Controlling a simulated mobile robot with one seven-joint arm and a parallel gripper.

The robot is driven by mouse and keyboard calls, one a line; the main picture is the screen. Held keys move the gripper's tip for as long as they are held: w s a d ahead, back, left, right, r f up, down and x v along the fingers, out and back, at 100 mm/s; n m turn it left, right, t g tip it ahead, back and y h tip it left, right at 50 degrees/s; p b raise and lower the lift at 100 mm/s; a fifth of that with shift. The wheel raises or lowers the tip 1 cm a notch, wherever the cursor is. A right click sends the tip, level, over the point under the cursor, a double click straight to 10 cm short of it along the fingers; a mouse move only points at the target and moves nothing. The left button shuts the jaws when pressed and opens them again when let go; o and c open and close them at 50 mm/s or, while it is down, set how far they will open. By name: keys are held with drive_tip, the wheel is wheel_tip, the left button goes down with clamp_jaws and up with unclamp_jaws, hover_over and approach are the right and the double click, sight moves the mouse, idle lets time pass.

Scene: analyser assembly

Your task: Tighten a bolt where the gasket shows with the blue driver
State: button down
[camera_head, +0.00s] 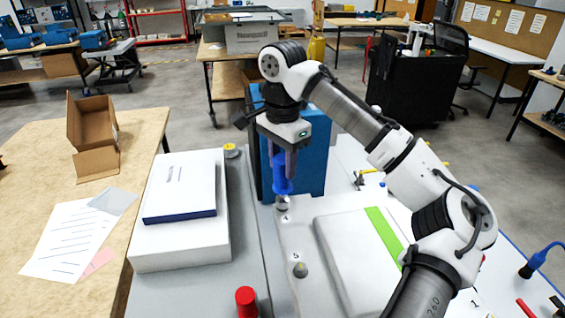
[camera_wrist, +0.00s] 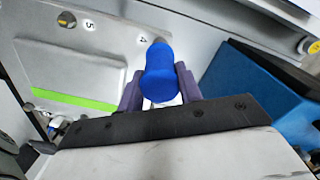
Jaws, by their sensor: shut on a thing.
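My gripper (camera_head: 283,165) is shut on the blue driver (camera_head: 282,178) and holds it upright. The driver's lower end is at the bolt marked 4 (camera_head: 282,203); I cannot tell whether they touch. The driver's blue handle (camera_wrist: 160,72) also shows between the purple fingers in the wrist view and hides the bolt below it. Another bolt, marked 5 (camera_head: 300,270), stands nearer on the plate. In the wrist view bolt 5 (camera_wrist: 67,20) has a yellowish patch at its base. I cannot make out a gasket at bolt 4.
A white cover with a green stripe (camera_head: 383,236) lies right of the bolts, under my arm. A blue box (camera_head: 308,150) stands just behind the driver. A white box with a book (camera_head: 180,190) on it and a red knob (camera_head: 246,300) are to the left.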

wheel_tip(320, 180, up, 2)
drive_tip(key=shift+s+r, duration=0.1)
drive_tip(key=shift+s, duration=0.05)
drive_tip(key=shift+r, duration=1.75)
